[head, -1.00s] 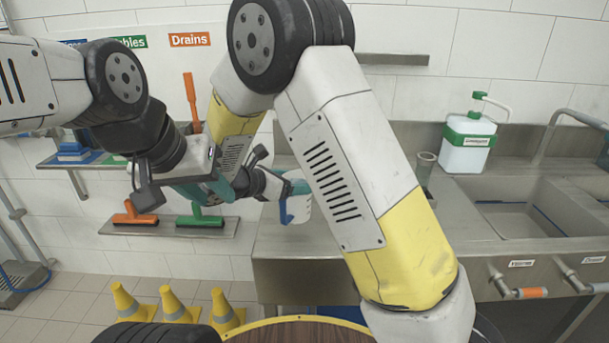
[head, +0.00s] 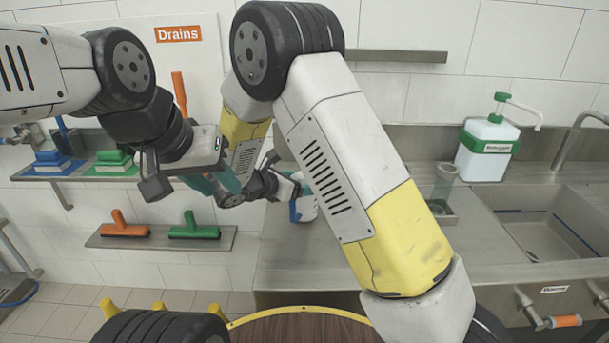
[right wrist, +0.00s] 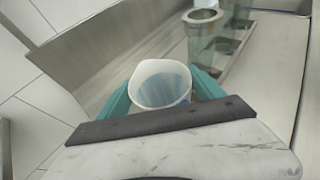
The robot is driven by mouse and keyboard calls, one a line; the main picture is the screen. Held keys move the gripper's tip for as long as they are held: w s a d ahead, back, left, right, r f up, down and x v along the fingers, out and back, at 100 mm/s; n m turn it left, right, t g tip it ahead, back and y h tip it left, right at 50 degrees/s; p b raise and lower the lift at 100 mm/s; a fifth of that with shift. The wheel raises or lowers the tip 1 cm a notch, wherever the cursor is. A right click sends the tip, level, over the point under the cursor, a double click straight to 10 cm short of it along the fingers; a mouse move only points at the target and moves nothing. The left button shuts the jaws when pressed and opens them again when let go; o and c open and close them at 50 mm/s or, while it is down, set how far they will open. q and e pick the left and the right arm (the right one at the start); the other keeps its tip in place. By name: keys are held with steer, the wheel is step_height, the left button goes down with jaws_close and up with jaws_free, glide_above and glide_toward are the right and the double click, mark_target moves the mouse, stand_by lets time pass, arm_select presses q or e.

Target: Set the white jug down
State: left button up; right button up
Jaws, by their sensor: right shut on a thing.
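The white jug (head: 307,207) with a blue handle is over the left part of the steel counter (head: 290,262) in the head view, partly hidden by my right arm. My right gripper (head: 291,181) is shut on it. In the right wrist view the jug (right wrist: 160,84) sits between the teal fingers of my right gripper (right wrist: 160,95), its open mouth toward the camera. I cannot tell whether its base touches the counter. My left gripper (head: 214,182) is empty, its teal fingers apart, in the air left of the jug.
A clear cylinder (head: 444,182) stands on the counter right of my right arm; it also shows beyond the jug in the wrist view (right wrist: 203,35). A white-and-green pump bottle (head: 487,150) stands behind a sink (head: 560,225). Orange (head: 124,227) and green (head: 194,229) squeegees sit on a wall shelf.

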steer(key=shift+f, duration=0.4)
steer(key=shift+w+f, duration=0.1)
steer(key=shift+f, duration=0.05)
steer(key=o, duration=2)
